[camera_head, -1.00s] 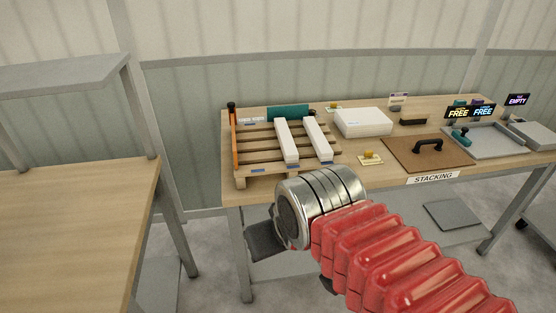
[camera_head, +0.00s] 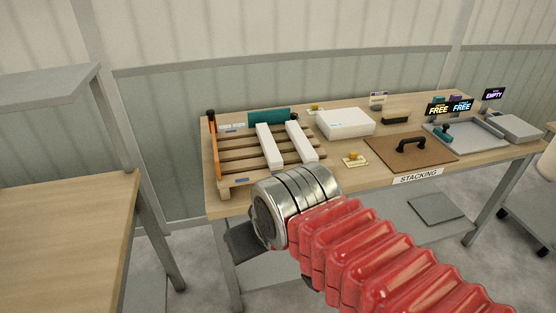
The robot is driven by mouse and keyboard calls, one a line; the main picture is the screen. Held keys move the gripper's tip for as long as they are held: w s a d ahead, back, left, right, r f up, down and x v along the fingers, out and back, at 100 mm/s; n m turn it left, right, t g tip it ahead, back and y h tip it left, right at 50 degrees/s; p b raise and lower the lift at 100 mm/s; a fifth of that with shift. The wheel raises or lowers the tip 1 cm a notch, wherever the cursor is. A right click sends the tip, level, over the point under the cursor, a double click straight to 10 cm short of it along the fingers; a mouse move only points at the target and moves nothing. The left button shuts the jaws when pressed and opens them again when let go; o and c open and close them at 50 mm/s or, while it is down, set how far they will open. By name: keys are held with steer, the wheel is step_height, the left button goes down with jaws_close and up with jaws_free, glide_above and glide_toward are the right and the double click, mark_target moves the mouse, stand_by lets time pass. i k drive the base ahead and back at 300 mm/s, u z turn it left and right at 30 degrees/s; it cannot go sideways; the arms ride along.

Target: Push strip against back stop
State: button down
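Two white strips lie side by side on a slatted wooden pallet (camera_head: 236,158) on the workbench: a left strip (camera_head: 269,146) and a right strip (camera_head: 301,142). Their far ends are near a teal block (camera_head: 269,119) at the pallet's back edge, which looks like the back stop. I cannot tell whether either strip touches it. An orange rail (camera_head: 213,148) runs along the pallet's left side. My gripper (camera_head: 243,242) hangs in front of the bench, below and short of the pallet, apart from the strips. Only a dark finger shows; its opening is hidden.
A white box (camera_head: 345,123) stands right of the pallet. A yellow button (camera_head: 354,157), a brown board with a black handle (camera_head: 411,148) and a grey tray (camera_head: 470,134) lie farther right. Another wooden table (camera_head: 65,235) stands at the left, with a floor gap between.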

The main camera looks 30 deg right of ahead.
mark_target(273, 159)
steer(key=i, duration=0.85)
steer(key=u, duration=0.05)
